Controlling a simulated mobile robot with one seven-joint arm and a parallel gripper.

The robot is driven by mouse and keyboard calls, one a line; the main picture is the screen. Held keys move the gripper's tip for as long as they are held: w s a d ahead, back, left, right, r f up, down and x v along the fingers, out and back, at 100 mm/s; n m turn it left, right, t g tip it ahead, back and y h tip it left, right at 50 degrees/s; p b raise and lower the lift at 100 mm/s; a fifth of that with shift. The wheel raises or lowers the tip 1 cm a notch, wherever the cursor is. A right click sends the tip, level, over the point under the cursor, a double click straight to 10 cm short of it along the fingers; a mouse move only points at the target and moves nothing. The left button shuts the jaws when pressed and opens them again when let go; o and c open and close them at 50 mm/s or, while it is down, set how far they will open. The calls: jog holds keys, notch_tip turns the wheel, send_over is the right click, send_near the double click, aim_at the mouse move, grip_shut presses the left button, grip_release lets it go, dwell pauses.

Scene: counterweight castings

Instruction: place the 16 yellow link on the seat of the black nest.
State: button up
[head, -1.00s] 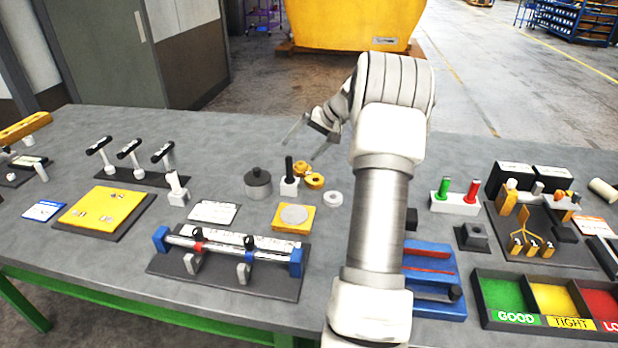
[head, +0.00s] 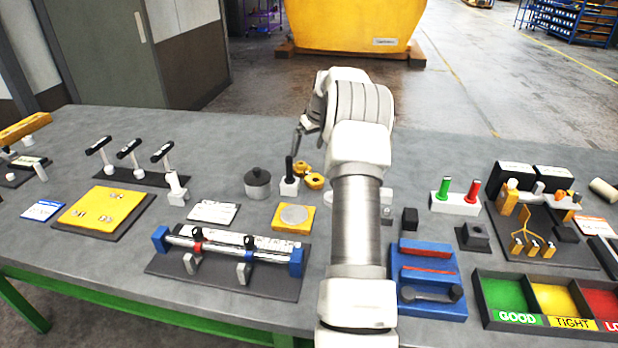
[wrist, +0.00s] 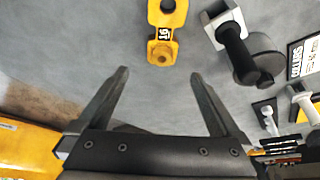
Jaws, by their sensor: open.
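The yellow link (wrist: 161,48) shows its "16" label in the wrist view, ahead of my fingertips, its upper end cut off by the frame edge. In the head view the yellow link (head: 314,181) lies on the table just left of my arm. My gripper (wrist: 159,74) is open, with nothing between its fingers. In the head view my arm hides most of the gripper. A small black block with a hollow-looking top on a dark base (head: 474,236), right of my arm, looks like the black nest; its seat is too small to make out.
A white block with a black post (head: 289,180) stands close left of the link, with a dark grey cylinder (head: 257,184) beyond. A yellow plate with a grey disc (head: 293,217) lies nearer. A blue rack (head: 430,262) and a red-and-green-pin block (head: 455,203) stand to the right.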

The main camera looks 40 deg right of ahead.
aim_at(303, 165)
jog(key=x, duration=0.2)
jog(key=shift+w+f, duration=0.15)
jog(key=shift+f, duration=0.15)
jog(key=shift+s+x, duration=0.2)
jog(key=shift+x, duration=2.45)
jog(key=shift+a, duration=0.1)
grip_shut()
jog(key=shift+r, duration=0.1)
